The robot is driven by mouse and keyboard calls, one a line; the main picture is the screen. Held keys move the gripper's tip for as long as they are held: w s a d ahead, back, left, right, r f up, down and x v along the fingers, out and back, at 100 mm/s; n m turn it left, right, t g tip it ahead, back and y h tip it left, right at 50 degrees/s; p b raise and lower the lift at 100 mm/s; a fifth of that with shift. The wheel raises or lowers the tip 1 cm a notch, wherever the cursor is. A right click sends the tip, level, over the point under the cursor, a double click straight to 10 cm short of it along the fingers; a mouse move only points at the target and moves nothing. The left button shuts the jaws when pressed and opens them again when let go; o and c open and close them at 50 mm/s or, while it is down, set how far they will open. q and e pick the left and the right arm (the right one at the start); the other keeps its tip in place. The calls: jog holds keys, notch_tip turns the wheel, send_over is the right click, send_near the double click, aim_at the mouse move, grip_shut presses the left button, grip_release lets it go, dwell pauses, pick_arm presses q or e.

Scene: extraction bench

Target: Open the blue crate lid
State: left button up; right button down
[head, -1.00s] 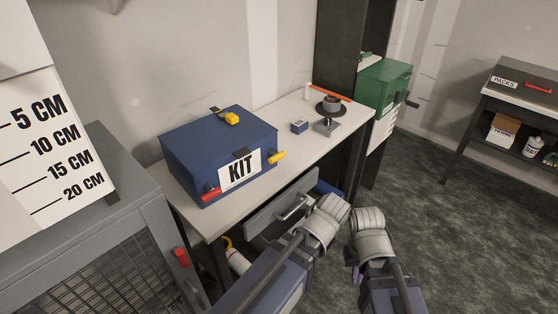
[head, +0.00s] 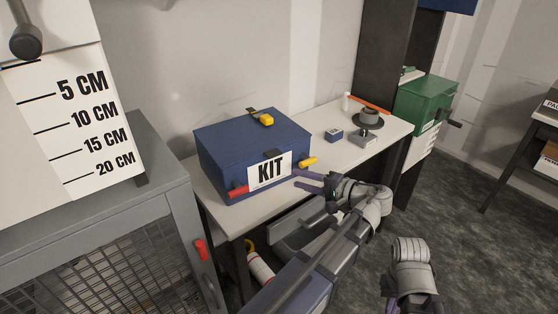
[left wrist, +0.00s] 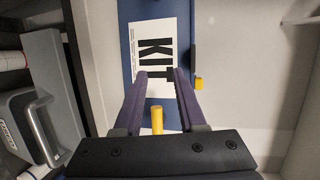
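The blue crate (head: 222,150) stands shut on the white bench, with a white KIT label (head: 270,170) on its front. A red latch handle (head: 238,191) is at the front's left and a yellow one (head: 308,162) at its right. A yellow piece (head: 266,120) lies on the lid. My left gripper (head: 302,179) is open in front of the crate's right front. In the left wrist view, the yellow handle (left wrist: 157,120) shows between its parted fingers (left wrist: 157,78), untouched as far as I can see. My right gripper (head: 388,303) hangs low, mostly hidden.
A grey mesh cabinet (head: 150,185) stands at left.

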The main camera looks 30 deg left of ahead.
pick_arm(q)
jog(key=w+a+r+y, duration=0.2)
jog(key=a+r, duration=0.1)
jog(key=a, duration=0.5)
jog(key=shift+a+r+n, duration=0.3)
jog(key=shift+a+r, duration=0.1)
jog(key=shift+c, duration=0.3)
grip_shut()
dwell(1.1)
